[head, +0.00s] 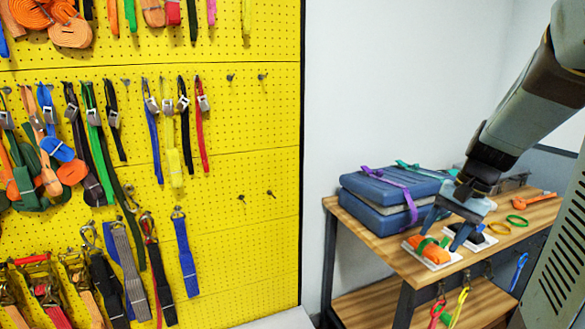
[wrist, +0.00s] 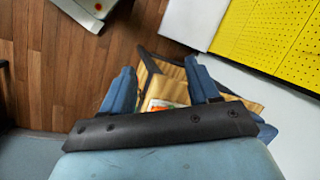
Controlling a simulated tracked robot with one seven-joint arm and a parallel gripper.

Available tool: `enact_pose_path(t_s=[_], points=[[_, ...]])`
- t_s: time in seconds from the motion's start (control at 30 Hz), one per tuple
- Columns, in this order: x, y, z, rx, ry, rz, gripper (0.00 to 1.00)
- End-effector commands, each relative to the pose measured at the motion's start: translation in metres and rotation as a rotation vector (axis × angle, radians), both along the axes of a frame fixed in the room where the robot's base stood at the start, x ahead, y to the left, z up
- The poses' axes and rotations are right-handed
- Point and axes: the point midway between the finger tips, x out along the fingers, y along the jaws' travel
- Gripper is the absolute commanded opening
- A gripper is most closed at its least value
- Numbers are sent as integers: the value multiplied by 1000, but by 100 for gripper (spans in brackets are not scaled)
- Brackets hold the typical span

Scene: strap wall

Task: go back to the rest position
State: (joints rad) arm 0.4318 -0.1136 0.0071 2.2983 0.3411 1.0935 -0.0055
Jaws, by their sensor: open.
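My gripper (head: 443,238) is at the right of the head view, at the end of my arm, pointing down over the wooden table (head: 398,262). Its two blue fingers are spread apart with nothing held between them. In the head view, they overlap an orange bundle with a green band (head: 428,247) on a white plate; the height above it is unclear. In the wrist view, the open gripper (wrist: 160,75) has blue fingers at both sides, with a small orange and white item (wrist: 162,104) partly hidden behind the gripper's dark edge.
Blue cushions (head: 385,200) with purple and teal straps are stacked on the table's left. Yellow and green rings (head: 516,220) and an orange tool (head: 534,200) lie to the right. Straps hang from the table's front. A yellow pegboard (head: 240,130) with many straps fills the left.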

Motion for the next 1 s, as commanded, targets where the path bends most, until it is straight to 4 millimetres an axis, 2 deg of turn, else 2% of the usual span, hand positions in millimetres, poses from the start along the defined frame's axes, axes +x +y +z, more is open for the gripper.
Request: enact_pose_path(t_s=[0.03, 0.2, 0.5, 0.8, 1.0], points=[[-6, 10, 9, -32, -29, 35, 60], [-26, 33, 31, -131, -118, 141, 60], [-64, 66, 63, -291, -297, 316, 60], [-101, 86, 85, -417, -479, 459, 60], [-112, 88, 91, -454, -539, 500, 60]])
